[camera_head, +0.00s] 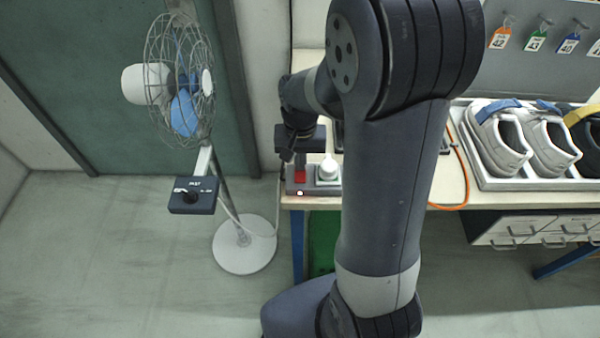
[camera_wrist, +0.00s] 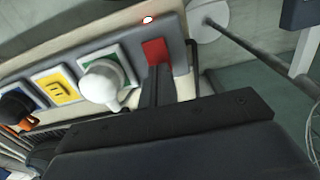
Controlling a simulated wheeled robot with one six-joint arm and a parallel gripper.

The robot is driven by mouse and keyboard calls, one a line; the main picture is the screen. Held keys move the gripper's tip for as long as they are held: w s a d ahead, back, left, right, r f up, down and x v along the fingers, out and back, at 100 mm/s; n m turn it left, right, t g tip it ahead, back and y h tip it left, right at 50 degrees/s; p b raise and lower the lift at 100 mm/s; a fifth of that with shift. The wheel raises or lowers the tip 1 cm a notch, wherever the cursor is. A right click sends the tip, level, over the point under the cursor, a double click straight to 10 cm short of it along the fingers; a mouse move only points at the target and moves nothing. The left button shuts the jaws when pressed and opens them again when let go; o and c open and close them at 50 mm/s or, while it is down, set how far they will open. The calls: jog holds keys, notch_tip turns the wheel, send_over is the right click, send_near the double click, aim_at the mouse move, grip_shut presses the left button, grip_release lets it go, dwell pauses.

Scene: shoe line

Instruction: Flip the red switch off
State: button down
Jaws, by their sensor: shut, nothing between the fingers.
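The red switch (camera_wrist: 155,50) sits at the end of a grey power strip (camera_wrist: 181,58) in the wrist view. In the head view the red switch (camera_head: 300,177) shows near the left corner of the workbench. My gripper (camera_wrist: 157,70) is shut and empty, and its fingertips are right at the switch's near edge; I cannot tell whether they touch it. In the head view my gripper (camera_head: 300,162) points down over the switch and hides part of it. A small indicator light (camera_wrist: 148,19) beside the switch glows white with a red rim.
A white plug (camera_wrist: 100,84) sits in the green socket next to the switch, close to my fingers. A yellow socket (camera_wrist: 57,86) and a black plug (camera_wrist: 14,104) follow. A standing fan (camera_head: 180,85) is left of the bench (camera_head: 510,198). Shoes (camera_head: 500,140) stand in a tray at right.

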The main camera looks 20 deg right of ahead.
jog(key=shift+f+b, duration=0.45)
jog(key=shift+f, duration=0.2)
jog(key=shift+r, duration=0.15)
notch_tip(320, 180, up, 7)
jog(key=p, duration=0.6)
jog(key=shift+f, duration=0.2)
dwell(0.3)
notch_tip(320, 180, down, 7)
jog(key=b, duration=0.6)
jog(key=shift+r, duration=0.25)
